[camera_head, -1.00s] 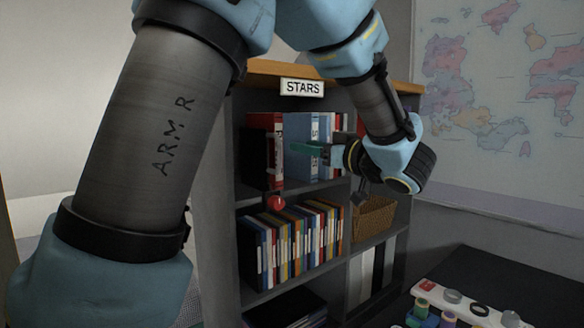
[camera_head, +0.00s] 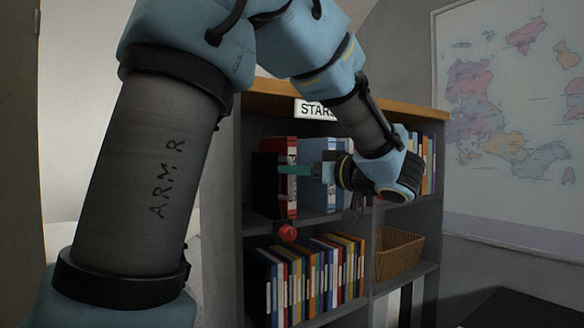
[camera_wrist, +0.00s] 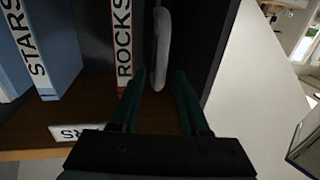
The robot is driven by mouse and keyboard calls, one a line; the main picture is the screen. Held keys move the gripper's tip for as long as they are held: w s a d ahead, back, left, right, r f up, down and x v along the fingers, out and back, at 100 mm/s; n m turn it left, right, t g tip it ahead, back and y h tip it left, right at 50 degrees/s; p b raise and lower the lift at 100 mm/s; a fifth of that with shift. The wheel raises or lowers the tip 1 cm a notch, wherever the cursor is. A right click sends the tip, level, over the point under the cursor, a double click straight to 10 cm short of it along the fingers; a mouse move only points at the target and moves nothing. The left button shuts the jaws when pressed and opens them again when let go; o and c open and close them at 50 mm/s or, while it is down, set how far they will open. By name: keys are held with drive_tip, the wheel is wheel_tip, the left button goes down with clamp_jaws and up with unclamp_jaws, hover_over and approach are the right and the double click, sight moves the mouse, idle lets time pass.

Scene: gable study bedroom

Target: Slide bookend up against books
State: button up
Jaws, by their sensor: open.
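The books stand on the upper shelf: a red binder (camera_head: 291,185) at the left end and blue ones (camera_head: 319,190) to its right. In the wrist view the red book's spine reads ROCKS (camera_wrist: 122,40) and a blue one reads STARS (camera_wrist: 35,55). The bookend appears as a pale, rounded upright piece (camera_wrist: 160,45) beside ROCKS, with a dark gap between. In the head view it seems to be the dark plate (camera_head: 266,185) left of the binder. My gripper (camera_head: 284,171) is open; in the wrist view its green fingers (camera_wrist: 160,82) lie on either side of the bookend's near edge. Contact cannot be told.
The bookcase's left side wall (camera_wrist: 207,40) is close to the right finger. Thin books (camera_head: 310,280) and a wicker basket (camera_head: 398,255) fill the shelf below. A STARS sign (camera_head: 315,110) is on the top edge.

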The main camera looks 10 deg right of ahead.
drive_tip(key=shift+x, duration=0.8)
drive_tip(key=shift+c, duration=0.2)
clamp_jaws()
idle(0.7)
